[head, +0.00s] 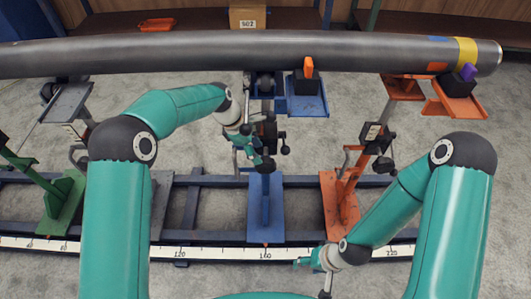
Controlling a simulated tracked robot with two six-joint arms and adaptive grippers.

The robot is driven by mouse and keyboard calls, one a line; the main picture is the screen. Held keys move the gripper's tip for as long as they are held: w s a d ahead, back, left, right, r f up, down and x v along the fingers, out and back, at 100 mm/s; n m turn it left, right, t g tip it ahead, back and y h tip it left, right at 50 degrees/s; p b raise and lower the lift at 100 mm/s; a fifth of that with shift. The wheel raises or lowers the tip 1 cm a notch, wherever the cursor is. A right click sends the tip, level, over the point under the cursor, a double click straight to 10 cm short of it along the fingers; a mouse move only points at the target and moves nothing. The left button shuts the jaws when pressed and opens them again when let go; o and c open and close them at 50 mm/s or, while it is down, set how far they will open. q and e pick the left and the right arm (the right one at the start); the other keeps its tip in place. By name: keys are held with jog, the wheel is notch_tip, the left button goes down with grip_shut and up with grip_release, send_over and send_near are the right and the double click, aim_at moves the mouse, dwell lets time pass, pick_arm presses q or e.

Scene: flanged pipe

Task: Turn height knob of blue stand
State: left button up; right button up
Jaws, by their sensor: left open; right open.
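The blue stand (265,210) is in the middle of the head view, with its blue base on the rail and its blue top plate (307,103) under the pipe. Its height knob (283,142), with dark ball-ended handles, is on the post between them. My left gripper (257,158) reaches in from the left and is open just left of the knob, partly covering the post. I cannot tell whether it touches a handle. My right gripper (303,262) is open and empty low in the view, pointing left near the ruler strip, well below the knob.
A long grey pipe (200,53) lies across the stands. An orange stand (340,205) is to the right, with its own dark knob (382,165). A green stand (62,208) and a grey stand (160,200) are to the left. A white ruler (210,253) runs along the front rail.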

aim_at(265, 163)
pick_arm(q)
jog(key=x, duration=0.7)
jog(key=shift+d+f, duration=0.1)
jog(key=shift+d, duration=0.1)
jog(key=shift+b, duration=0.3)
grip_shut()
